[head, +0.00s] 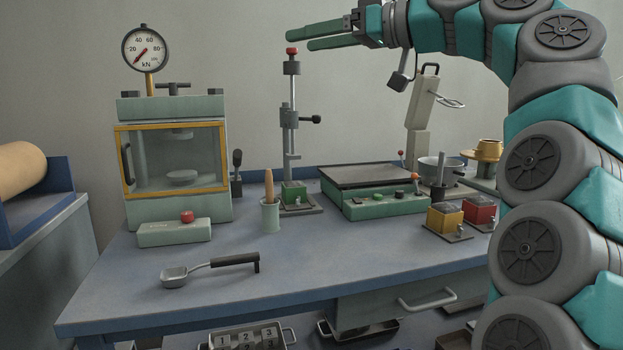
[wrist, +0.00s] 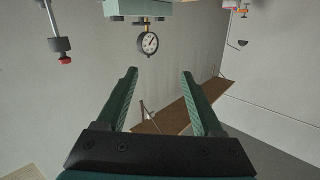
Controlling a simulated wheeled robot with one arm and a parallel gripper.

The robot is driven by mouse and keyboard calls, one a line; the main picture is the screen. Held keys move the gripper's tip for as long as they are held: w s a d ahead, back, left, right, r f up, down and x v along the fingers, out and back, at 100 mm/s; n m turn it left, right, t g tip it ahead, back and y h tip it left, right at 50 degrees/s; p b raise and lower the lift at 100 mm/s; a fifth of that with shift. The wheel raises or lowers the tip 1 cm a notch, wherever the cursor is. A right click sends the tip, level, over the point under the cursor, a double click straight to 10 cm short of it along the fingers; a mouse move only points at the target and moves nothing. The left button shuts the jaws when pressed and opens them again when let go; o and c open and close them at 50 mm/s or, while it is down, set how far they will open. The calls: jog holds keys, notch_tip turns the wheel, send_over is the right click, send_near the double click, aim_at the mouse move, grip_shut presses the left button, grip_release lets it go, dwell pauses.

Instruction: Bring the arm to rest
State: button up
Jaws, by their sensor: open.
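My gripper (head: 300,39) is raised high above the bench at the top of the head view, its fingers pointing left. Both green fingers are apart with nothing between them. In the wrist view, the gripper (wrist: 160,75) is also open and empty, with bare wall past the fingertips. My arm comes in from the right side of the head view. The bench (head: 290,262) has a blue-grey top and lies below the gripper. The red-topped stand (head: 291,120) rises to just below the fingers in the head view; I cannot tell the gap in depth.
A press with a yellow-framed window (head: 172,160) and a dial gauge (head: 145,48) stands at the left. A scoop (head: 210,268) lies at the front. A hot plate (head: 375,180), a bowl (head: 440,168), and yellow (head: 444,216) and red (head: 479,208) boxes are at the right.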

jog(key=s+a+f+m+g+h, duration=0.15)
jog(key=s+f+m+h, duration=0.35)
jog(key=f, duration=1.1)
jog(key=s+f+m+g+h, duration=0.1)
jog(key=s+f+g+h, duration=0.35)
jog(key=f, duration=1.15)
jog(key=s+d+f+m+g+h, duration=0.2)
jog(key=s+d+f, duration=0.6)
jog(key=s+f, duration=0.5)
jog(key=s+d+f+m+g+h, duration=0.2)
jog(key=s+d+f, duration=0.6)
jog(key=s+f, duration=0.5)
jog(key=shift+s+f+m+h, duration=0.3)
jog(key=shift+s+m+h, duration=0.2)
jog(key=shift+s+h, duration=0.25)
jog(key=shift+c, duration=0.3)
